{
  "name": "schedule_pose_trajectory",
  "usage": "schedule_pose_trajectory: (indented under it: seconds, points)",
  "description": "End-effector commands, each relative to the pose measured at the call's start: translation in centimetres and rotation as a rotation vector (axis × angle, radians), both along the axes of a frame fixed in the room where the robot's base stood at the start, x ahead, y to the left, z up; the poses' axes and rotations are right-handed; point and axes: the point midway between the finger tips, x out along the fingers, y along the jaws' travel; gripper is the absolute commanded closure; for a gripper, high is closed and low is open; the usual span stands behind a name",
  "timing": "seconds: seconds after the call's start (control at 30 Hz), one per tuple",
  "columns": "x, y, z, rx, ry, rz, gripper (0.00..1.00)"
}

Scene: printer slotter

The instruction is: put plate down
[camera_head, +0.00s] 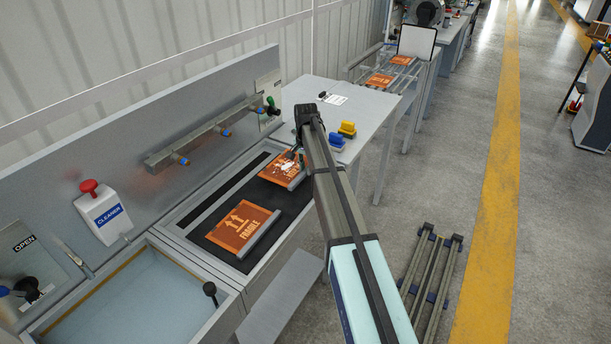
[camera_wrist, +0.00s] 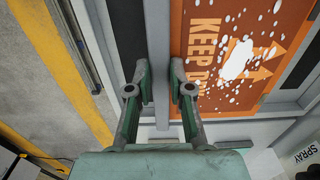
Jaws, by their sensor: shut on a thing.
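An orange plate (camera_head: 283,167) with white spots and a grey bar along one edge is at the far end of the black bed (camera_head: 217,254). It also fills the upper right of the wrist view (camera_wrist: 225,60), reading "KEEP". My gripper (camera_head: 298,152) is at this plate. In the wrist view, the fingers (camera_wrist: 160,90) are on both sides of the grey bar (camera_wrist: 161,75), shut on it. I cannot tell whether the plate touches the bed. A second orange plate (camera_head: 240,227), marked "FRAGILE" and without white spots, lies flat on the nearer part of the bed.
A basin (camera_head: 135,300) and a red-buttoned cleaner box (camera_head: 103,215) are at the left. A rail (camera_head: 202,133) runs along the back panel. Yellow and blue items (camera_head: 345,131) sit on the far table. More orange plates (camera_head: 380,80) lie on a rack beyond.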

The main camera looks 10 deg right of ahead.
Motion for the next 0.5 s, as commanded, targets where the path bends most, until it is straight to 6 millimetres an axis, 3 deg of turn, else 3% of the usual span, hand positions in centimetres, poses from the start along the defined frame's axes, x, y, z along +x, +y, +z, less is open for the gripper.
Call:
schedule_pose_trajectory:
  seconds: [0.5]
  points:
    - [0.0,0.0,-4.5,0.001,0.001,0.0,1.0]
